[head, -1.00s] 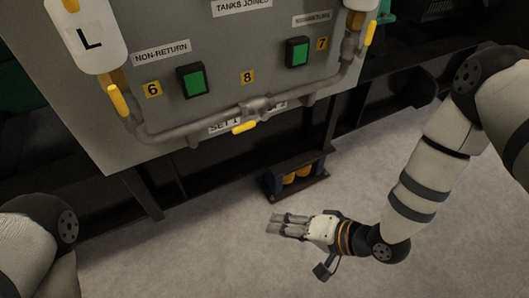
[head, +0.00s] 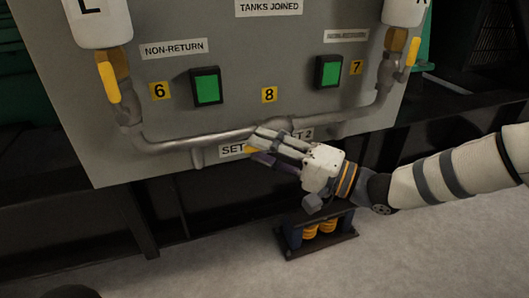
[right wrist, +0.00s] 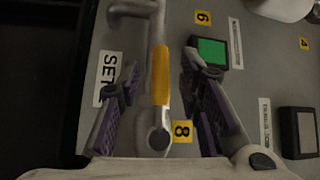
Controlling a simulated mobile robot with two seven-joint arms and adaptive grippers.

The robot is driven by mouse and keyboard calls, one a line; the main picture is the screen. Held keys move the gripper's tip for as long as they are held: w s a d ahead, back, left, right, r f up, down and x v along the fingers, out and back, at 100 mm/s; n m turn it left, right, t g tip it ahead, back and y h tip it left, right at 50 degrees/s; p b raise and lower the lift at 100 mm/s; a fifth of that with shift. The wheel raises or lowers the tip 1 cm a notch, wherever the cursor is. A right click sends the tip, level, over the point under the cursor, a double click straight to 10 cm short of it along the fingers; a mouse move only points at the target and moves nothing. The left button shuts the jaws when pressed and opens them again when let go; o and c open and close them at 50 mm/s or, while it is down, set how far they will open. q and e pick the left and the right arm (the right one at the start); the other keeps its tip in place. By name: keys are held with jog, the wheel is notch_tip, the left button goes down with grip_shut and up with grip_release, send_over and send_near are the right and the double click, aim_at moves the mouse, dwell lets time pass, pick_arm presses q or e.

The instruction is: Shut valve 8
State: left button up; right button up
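Valve 8 sits on the grey pipe under the yellow 8 tag (head: 269,95). My right gripper (head: 262,145) covers most of it in the head view; a bit of its yellow handle (head: 250,150) shows by the fingertips. In the right wrist view the yellow handle (right wrist: 161,75) lies between the two open fingers of my right gripper (right wrist: 158,82), with a gap on each side. The handle runs roughly along the pipe (right wrist: 156,25), with its round pivot end (right wrist: 158,139) nearer the palm. My left gripper is out of view.
Green buttons (head: 206,86) (head: 328,72) and yellow-handled valves 6 (head: 112,83) and 7 (head: 411,52) flank valve 8 on the grey panel (head: 240,50). A dark stand with orange parts (head: 318,233) is on the floor below.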

jog(key=shift+a, duration=0.15)
grip_shut()
